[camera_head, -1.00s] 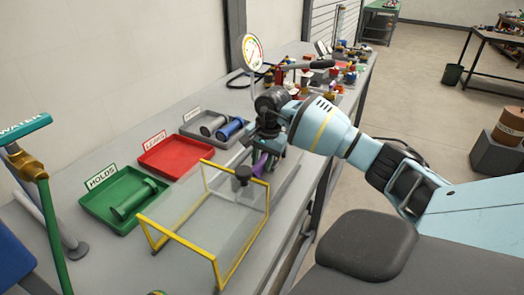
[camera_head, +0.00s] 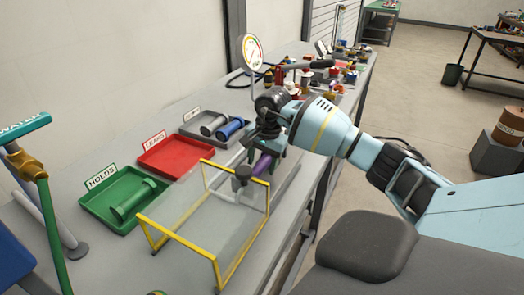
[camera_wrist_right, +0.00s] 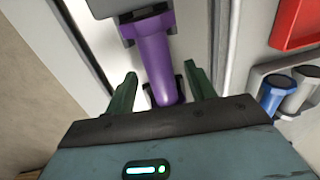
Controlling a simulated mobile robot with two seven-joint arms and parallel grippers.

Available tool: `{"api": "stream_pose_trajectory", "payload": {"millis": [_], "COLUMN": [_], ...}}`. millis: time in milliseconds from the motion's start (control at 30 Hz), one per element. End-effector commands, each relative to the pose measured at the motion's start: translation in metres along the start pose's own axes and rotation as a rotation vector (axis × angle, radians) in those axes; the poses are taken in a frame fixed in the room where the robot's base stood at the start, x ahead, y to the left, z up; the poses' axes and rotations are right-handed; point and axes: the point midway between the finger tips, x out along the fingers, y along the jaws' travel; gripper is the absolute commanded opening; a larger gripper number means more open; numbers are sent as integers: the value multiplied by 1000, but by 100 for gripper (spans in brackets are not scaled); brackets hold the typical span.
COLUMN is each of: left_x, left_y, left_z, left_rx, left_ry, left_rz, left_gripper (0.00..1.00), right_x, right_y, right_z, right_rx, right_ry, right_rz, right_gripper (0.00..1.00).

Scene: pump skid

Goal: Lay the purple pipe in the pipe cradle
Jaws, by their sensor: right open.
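The purple pipe (camera_head: 262,166) lies low along the bench behind the clear guard. In the right wrist view the purple pipe (camera_wrist_right: 156,62) runs lengthwise between dark bracket pieces (camera_wrist_right: 178,84), which look like the pipe cradle's supports. A grey block covers its far end. My right gripper (camera_wrist_right: 160,72) is open, with one green finger on each side of the pipe and visible gaps to it. In the head view my right gripper (camera_head: 268,148) is over the pipe's far end and hides part of it and of the cradle. My left gripper is out of view.
A clear guard with a yellow frame (camera_head: 175,235) stands in front. Green (camera_head: 93,203), red (camera_head: 150,158) and grey (camera_head: 190,129) trays line the wall side. A gauge (camera_head: 253,52) stands behind my gripper. Small parts crowd the bench's far end.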

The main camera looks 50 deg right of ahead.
Motion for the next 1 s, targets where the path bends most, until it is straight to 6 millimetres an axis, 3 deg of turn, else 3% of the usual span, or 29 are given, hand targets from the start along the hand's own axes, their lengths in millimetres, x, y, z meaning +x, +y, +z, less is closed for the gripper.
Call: {"api": "stream_pose_trajectory", "payload": {"millis": [500,1000], "left_x": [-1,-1], "left_y": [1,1], "left_z": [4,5], "left_rx": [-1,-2], "left_ry": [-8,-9], "left_rz": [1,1], "left_gripper": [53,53], "right_x": [-71,-77], "right_y": [-1,0], "right_z": [-1,0], "right_rx": [0,0], "right_ry": [3,1], "right_rz": [-5,-4], "right_gripper": [55,55]}}
